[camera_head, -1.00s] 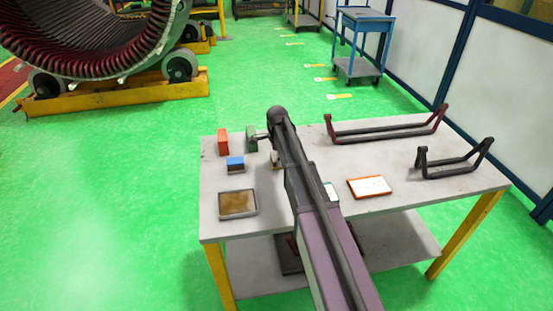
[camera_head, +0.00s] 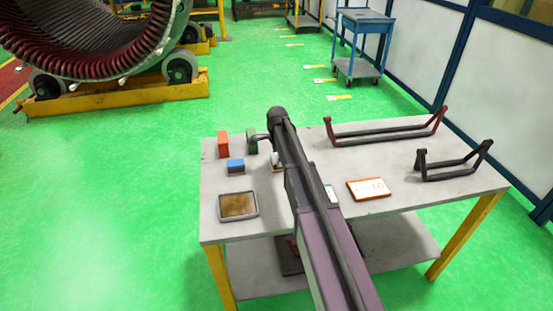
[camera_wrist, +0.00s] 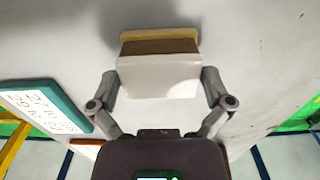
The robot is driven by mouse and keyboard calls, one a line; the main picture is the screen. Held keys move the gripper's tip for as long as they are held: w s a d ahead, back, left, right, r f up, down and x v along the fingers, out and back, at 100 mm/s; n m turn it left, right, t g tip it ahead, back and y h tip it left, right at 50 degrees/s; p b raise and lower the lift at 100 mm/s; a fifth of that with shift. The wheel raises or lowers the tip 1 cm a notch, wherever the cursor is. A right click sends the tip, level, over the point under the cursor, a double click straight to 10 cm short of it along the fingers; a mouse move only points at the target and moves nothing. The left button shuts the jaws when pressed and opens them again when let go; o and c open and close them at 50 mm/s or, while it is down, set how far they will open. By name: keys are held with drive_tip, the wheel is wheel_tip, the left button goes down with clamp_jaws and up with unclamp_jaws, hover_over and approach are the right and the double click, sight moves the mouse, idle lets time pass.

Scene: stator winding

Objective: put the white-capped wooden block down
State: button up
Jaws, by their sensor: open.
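The white-capped wooden block (camera_wrist: 158,73) fills the upper middle of the wrist view, its white cap towards me and its brown wooden side beyond. In the head view the block (camera_head: 276,162) shows partly beside my arm, at the table top. My gripper (camera_wrist: 159,82) is open, with one finger on each side of the white cap. The fingers are very close to the cap; I cannot tell whether either touches it. In the head view my arm hides most of the gripper and part of the block.
The grey table (camera_head: 220,183) also carries an orange block (camera_head: 223,144), a green block (camera_head: 252,141), a blue-topped block (camera_head: 236,166) and a brown-filled tray (camera_head: 238,205). An orange-framed card (camera_head: 368,189) and two cradle frames (camera_head: 385,131) (camera_head: 455,163) stand right of my arm.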

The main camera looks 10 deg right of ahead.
wheel_tip(320, 180, up, 11)
drive_tip(key=p, duration=1)
drive_tip(key=shift+p, duration=0.35)
drive_tip(key=shift+r, duration=0.1)
drive_tip(key=s+n, duration=1.8)
drive_tip(key=s, duration=1.1)
idle(0.3)
drive_tip(key=w+r+t+p, duration=0.1)
drive_tip(key=w+r+p, duration=0.1)
drive_tip(key=w, duration=2.5)
drive_tip(key=shift+a, duration=0.15)
